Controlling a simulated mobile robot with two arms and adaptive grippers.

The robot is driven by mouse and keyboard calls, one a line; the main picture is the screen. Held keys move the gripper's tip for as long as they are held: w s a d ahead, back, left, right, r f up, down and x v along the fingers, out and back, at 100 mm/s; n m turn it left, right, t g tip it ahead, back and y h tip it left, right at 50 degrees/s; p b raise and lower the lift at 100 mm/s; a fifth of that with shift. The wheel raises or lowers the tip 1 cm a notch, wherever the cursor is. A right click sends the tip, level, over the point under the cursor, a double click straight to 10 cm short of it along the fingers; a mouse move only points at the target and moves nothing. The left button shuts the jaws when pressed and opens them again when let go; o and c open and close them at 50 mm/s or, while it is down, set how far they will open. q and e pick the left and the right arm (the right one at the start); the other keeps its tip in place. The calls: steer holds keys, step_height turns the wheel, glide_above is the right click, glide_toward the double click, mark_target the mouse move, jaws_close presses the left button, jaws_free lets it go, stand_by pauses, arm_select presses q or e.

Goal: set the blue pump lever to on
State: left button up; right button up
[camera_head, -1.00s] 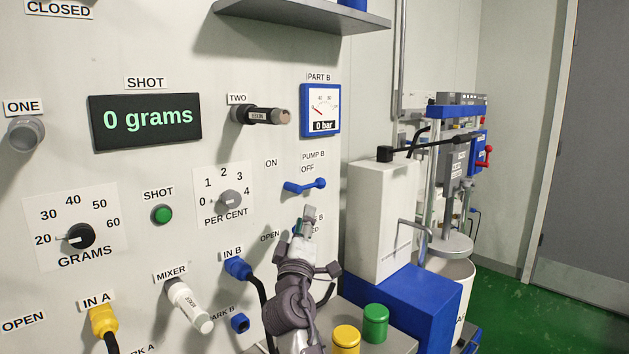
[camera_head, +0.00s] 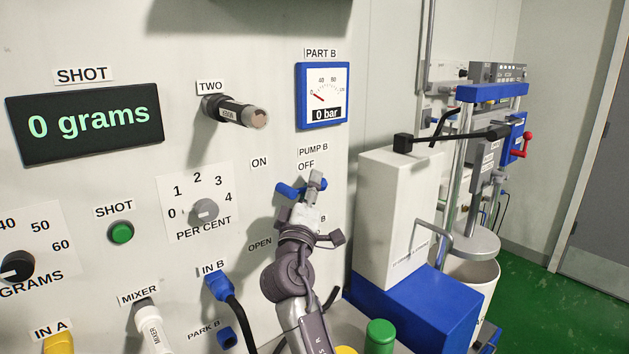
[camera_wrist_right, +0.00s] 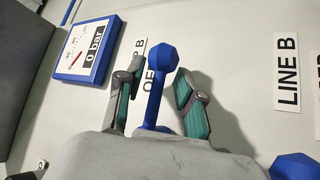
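The blue pump lever (camera_head: 287,190) sits on the wall panel under the PUMP B and OFF labels. Its right end is partly hidden behind my right gripper (camera_head: 315,184) in the head view. In the right wrist view, the lever's knob and shaft (camera_wrist_right: 158,75) stand between the two teal-padded fingers, with a gap on each side. My right gripper is open around the lever. The lever's handle end lies toward the OFF label (camera_head: 306,167); the ON label (camera_head: 259,163) is to the left. My left gripper is not in view.
The PART B gauge (camera_head: 323,97) reads 0 bar above the lever. The TWO handle (camera_head: 235,112) juts out at upper left, and the blue IN B hose (camera_head: 219,285) lies lower left. A white box (camera_head: 393,215) on a blue base stands to the right.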

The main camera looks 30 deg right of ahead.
steer(key=shift+a, duration=0.1)
steer(key=c, duration=0.4)
jaws_close()
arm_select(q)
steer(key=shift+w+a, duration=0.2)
arm_select(e)
steer(key=shift+a, duration=0.15)
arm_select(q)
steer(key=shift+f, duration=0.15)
